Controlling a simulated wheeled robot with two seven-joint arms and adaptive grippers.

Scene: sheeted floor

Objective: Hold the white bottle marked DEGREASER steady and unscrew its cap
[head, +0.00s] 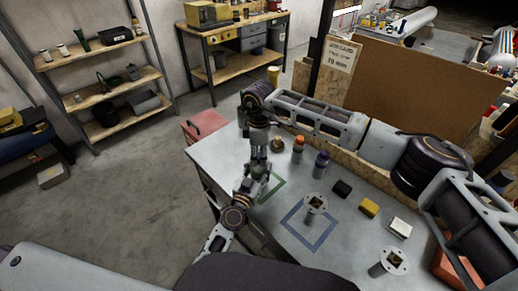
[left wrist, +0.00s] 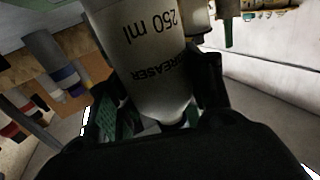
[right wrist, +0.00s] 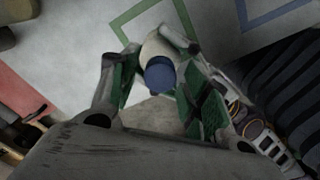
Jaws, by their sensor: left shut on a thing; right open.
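The white bottle (left wrist: 150,60) fills the middle of the left wrist view, with "250 ml" and part of "DEGREASER" readable upside down. My left gripper (left wrist: 155,100) is shut on its body. In the head view my left gripper (head: 246,188) is low over the table's left part, and the bottle is mostly hidden by the grippers. In the right wrist view the blue cap (right wrist: 160,75) is seen from above, on the bottle. My right gripper (right wrist: 152,62) is open, with one finger on each side of the cap and gaps visible. In the head view the right gripper (head: 259,167) points down above the left one.
On the grey table (head: 225,150) are an orange-capped bottle (head: 298,144), a dark blue bottle (head: 321,161), black (head: 342,188) and yellow (head: 369,206) blocks, a white box (head: 400,228) and two socketed stands (head: 316,204) (head: 394,261). A blue outline (head: 290,232) marks the tabletop. A board (head: 410,85) stands behind.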

